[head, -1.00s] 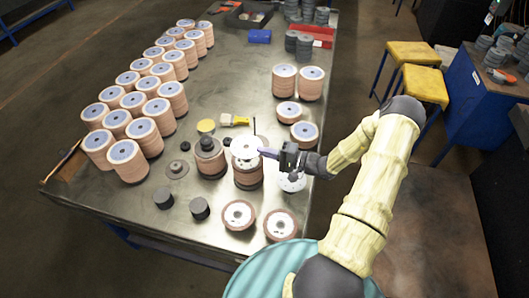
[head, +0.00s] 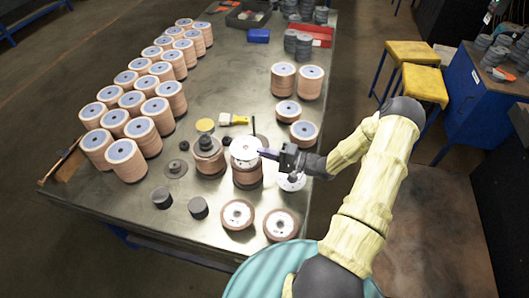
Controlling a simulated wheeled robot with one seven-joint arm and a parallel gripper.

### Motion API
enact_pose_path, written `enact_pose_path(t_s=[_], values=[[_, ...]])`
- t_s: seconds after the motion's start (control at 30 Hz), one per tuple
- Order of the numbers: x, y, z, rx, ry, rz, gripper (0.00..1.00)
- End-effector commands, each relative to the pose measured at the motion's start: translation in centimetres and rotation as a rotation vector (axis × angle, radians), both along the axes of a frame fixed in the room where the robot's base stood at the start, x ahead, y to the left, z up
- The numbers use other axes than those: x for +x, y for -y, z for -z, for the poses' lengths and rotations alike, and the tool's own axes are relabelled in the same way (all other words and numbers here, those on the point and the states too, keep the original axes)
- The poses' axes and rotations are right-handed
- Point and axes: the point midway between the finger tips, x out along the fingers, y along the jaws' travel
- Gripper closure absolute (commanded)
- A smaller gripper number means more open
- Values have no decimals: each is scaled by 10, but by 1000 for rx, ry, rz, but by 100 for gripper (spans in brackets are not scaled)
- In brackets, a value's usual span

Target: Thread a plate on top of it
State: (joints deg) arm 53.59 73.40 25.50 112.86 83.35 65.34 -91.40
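My gripper (head: 272,154) is at the middle of the table, with its fingers at the right edge of a light metal plate (head: 244,148). The plate lies flat over a brown stack of flap discs (head: 247,175). It looks held at its edge, but the fingertips are small and partly hidden by the gripper. I cannot tell whether the plate rests on the stack or sits just above it. Another stack with a dark plate and hub on top (head: 206,146) stands just left. A white plate (head: 291,181) lies partly under my gripper.
Rows of disc stacks (head: 142,107) fill the table's left side. Two dark cylinders (head: 180,203) and two single discs (head: 238,214) are near the front. A yellow-handled brush (head: 232,119) lies behind. Short stacks (head: 303,132) stand at the right edge. Bare metal table (head: 226,82) shows in the middle.

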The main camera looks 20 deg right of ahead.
Motion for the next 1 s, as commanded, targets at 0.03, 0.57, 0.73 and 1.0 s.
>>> enact_pose_path(t_s=[0.03,0.57,0.73,1.0], values=[[0,0,2,1,1,0,100],[0,0,13,0,0,1,100],[0,1,16,0,0,1,100],[0,1,21,0,1,1,100]])
